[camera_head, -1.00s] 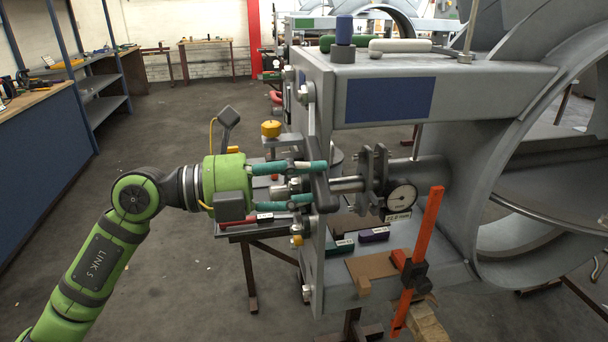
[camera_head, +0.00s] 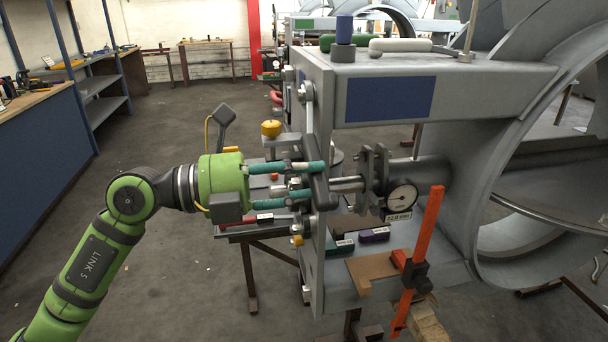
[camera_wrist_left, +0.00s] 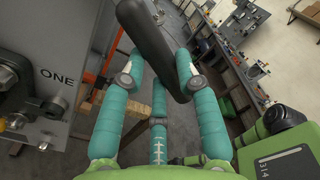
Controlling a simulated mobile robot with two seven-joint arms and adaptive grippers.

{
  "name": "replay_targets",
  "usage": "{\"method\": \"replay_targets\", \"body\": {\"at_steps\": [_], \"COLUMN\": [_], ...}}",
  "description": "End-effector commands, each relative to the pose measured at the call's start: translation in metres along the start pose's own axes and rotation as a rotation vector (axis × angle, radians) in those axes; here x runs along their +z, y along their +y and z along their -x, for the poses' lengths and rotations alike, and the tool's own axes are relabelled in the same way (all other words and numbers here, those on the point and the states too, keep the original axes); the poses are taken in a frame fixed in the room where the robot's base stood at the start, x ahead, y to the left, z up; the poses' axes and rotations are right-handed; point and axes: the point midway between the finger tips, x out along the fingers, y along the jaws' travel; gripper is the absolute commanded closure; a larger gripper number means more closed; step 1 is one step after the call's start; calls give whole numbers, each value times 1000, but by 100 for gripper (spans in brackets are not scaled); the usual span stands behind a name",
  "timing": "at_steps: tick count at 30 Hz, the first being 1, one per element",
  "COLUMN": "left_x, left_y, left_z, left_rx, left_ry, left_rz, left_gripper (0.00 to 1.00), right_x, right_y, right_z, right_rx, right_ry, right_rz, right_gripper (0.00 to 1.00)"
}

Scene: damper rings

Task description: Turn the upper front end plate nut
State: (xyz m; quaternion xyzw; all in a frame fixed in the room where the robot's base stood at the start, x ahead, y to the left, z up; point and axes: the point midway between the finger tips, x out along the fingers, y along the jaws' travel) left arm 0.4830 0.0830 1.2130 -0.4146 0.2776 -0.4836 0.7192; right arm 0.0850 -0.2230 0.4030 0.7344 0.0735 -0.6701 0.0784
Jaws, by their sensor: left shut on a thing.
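My left gripper (camera_head: 317,181) has a green body and teal fingers. It comes in from the left at the front of the grey end plate (camera_head: 316,262). Its fingers are closed around a dark grey bar-shaped handle (camera_head: 315,138), which runs up the plate toward the upper nut (camera_head: 306,92). In the left wrist view the dark bar (camera_wrist_left: 150,42) passes between the teal fingers (camera_wrist_left: 158,80). The plate beside it carries the word ONE (camera_wrist_left: 64,76). The fingers cover part of the bar, and I cannot tell exactly how it seats on the nut. My right gripper is out of view.
A round dial gauge (camera_head: 401,198) sits behind the plate, near an upright orange bar (camera_head: 428,232). A yellow knob (camera_head: 271,129) stands by a small side tray (camera_head: 262,228). The large grey ring (camera_head: 500,250) fills the right. Floor on the left is open.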

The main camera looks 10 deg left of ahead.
Motion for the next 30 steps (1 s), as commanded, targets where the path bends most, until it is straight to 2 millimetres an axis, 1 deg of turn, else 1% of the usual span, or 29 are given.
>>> {"method": "replay_targets", "body": {"at_steps": [5, 12, 20, 30], "left_x": [0, 1, 1, 1], "left_y": [-1, 0, 0, 0], "left_z": [1, 8, 8, 14], "left_rx": [-2, 0, -1, -1], "left_ry": [-2, -2, -3, -3], "left_rz": [-3, -2, -2, -1], "left_gripper": [100, 100, 100, 100], "right_x": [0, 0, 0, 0], "right_y": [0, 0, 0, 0], "right_z": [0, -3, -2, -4], "right_rx": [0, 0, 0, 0], "right_ry": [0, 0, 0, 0], "right_rz": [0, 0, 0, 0], "right_gripper": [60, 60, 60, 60]}}
